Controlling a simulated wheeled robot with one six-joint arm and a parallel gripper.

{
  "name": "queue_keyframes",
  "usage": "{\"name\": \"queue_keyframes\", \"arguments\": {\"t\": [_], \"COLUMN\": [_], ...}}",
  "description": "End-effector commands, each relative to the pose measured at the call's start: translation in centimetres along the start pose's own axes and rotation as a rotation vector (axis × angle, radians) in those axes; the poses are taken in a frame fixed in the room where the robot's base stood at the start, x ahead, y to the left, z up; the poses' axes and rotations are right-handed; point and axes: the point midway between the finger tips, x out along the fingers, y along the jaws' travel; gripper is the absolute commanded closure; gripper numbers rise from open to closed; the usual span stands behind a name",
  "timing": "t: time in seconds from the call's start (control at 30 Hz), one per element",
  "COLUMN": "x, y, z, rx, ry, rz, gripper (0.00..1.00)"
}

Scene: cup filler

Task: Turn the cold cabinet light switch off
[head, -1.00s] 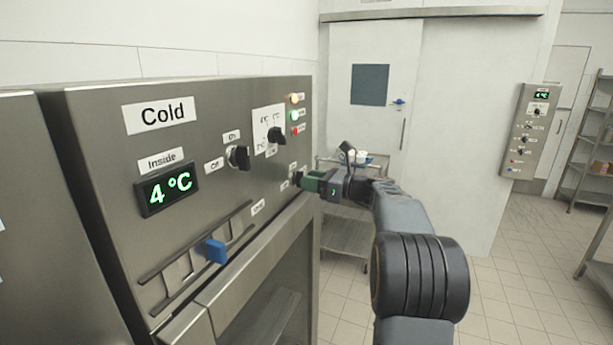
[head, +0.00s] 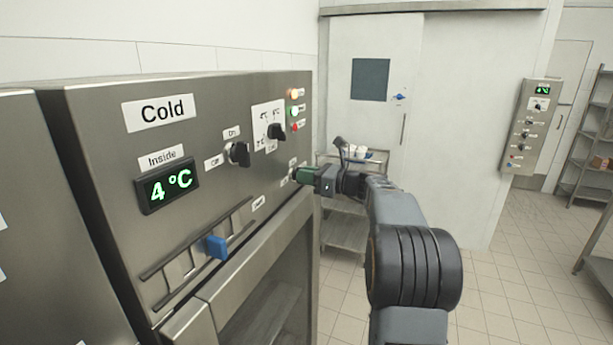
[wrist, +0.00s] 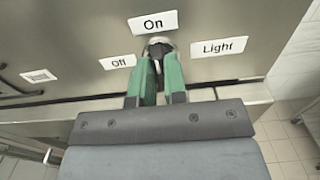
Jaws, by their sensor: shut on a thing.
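The light switch (wrist: 160,46) is a small dark knob on the cold cabinet's steel front panel (head: 90,90). In the wrist view it sits below an "On" label (wrist: 153,23), with an "Off" label (wrist: 119,62) to its left and a "Light" label (wrist: 220,47) to its right. My gripper (wrist: 160,66) has its green fingers shut on the knob, hiding its lower part and which way it points. In the head view my gripper (head: 299,175) meets the panel's lower right, and the switch is mostly hidden behind the fingers.
Left of my gripper on the panel are another dark knob (head: 238,154), a 4 °C display (head: 168,186) and a blue slider (head: 216,248). Another knob (head: 276,132) and indicator lights (head: 294,111) are above.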

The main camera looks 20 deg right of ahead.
Motion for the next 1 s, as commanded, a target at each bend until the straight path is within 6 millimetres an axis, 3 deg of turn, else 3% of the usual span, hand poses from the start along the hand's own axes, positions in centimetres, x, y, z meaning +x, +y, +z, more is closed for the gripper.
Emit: {"name": "queue_keyframes", "arguments": {"t": [0.47, 1.0], "x": [0.00, 0.00], "y": [0.06, 0.29], "z": [-0.39, -0.63], "rx": [-0.102, -0.592], "ry": [0.001, 0.000], "rz": [0.000, 0.000], "gripper": [1.00, 1.00]}}
